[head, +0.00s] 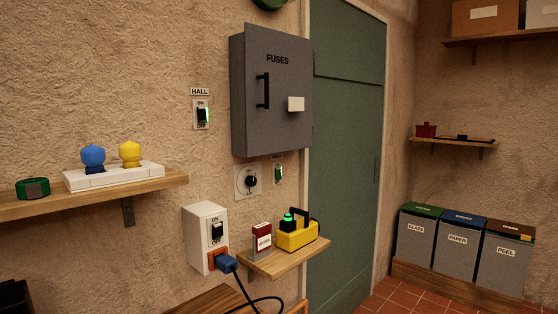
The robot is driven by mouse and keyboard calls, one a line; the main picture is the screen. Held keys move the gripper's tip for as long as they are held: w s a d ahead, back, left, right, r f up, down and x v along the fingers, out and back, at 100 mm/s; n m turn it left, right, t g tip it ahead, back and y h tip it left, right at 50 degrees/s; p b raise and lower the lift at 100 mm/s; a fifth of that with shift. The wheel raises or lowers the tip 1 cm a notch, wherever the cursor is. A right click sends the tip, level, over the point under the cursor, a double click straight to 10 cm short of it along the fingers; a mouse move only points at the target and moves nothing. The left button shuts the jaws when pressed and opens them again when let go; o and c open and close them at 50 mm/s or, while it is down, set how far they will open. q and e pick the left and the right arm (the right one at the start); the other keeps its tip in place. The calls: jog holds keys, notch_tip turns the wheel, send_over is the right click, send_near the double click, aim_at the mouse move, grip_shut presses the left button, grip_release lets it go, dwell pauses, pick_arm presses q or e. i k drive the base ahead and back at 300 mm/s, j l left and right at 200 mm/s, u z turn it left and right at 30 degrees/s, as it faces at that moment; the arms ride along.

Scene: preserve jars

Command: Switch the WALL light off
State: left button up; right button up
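A switch (202,114) on the left wall sits under a plate that reads HALL. It has ON at the top, OFF at the bottom, a black rocker and a green lit strip. A second small switch (278,172) with a green light sits just under the fuse cabinet; I see no readable label on it. A white box (205,238) lower down carries a black switch (216,232) marked ON at the top. I see no plate that reads WALL. Neither of my grippers is in view.
A grey FUSES cabinet (272,90) juts out above a round dial (249,181). A blue plug (226,263) with a black cable is in the white box's orange socket. A small shelf (285,260) holds a yellow lantern-like thing (297,236) and a red-white box (262,239).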

aim_at(278, 171)
jog(key=i+l+u, duration=0.35)
jog(key=i+l, duration=0.2)
jog(key=i+l+u, duration=0.3)
jog(key=i+l, duration=0.15)
jog(key=l, duration=0.25)
jog(key=i+l+u, duration=0.2)
jog(key=l, duration=0.15)
jog(key=i+l+u, duration=0.15)
jog(key=l, duration=0.25)
jog(key=i+l+u, duration=0.15)
jog(key=l, duration=0.3)
